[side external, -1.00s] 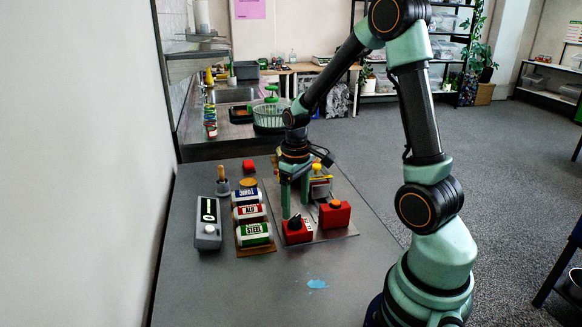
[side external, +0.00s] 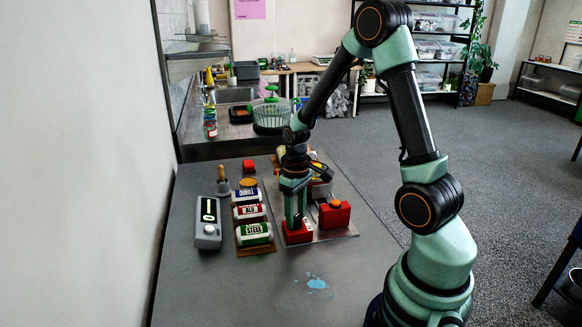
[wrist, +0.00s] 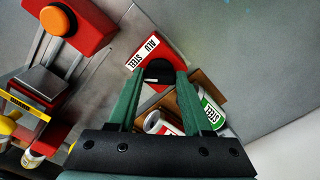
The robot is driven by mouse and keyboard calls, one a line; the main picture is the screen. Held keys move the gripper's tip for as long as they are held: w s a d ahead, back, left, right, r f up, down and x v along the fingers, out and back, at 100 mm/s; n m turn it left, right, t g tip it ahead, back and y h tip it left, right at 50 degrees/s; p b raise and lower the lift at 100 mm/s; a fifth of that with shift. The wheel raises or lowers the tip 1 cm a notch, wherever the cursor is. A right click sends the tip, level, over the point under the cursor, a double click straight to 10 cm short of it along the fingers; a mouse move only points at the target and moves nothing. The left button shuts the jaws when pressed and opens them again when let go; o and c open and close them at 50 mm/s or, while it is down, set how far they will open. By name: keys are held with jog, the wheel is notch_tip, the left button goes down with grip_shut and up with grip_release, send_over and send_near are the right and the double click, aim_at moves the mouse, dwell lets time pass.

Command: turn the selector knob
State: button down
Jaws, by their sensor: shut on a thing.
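The selector knob (wrist: 159,70) is black and sits on a red box (wrist: 150,48) with a white printed label in the wrist view. The same red box (side external: 298,237) stands at the front of the grey plate in the side view, where the knob is hidden by the fingers. My gripper (side external: 295,222) points straight down over this box. In the wrist view my gripper (wrist: 161,75) has one green finger on each side of the knob and is shut on it.
A second red box with an orange button (side external: 335,205) stands just right. Several labelled cans (side external: 254,233) lie on a brown tray to the left. A grey box with a white knob (side external: 208,232) is farther left. The front table is clear except for a blue patch (side external: 317,284).

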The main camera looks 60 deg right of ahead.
jog(key=m, duration=1.2)
jog(key=shift+m, duration=0.3)
jog(key=shift+w+m, duration=0.1)
jog(key=shift+m, duration=1.5)
jog(key=shift+c, duration=1.6)
grip_release()
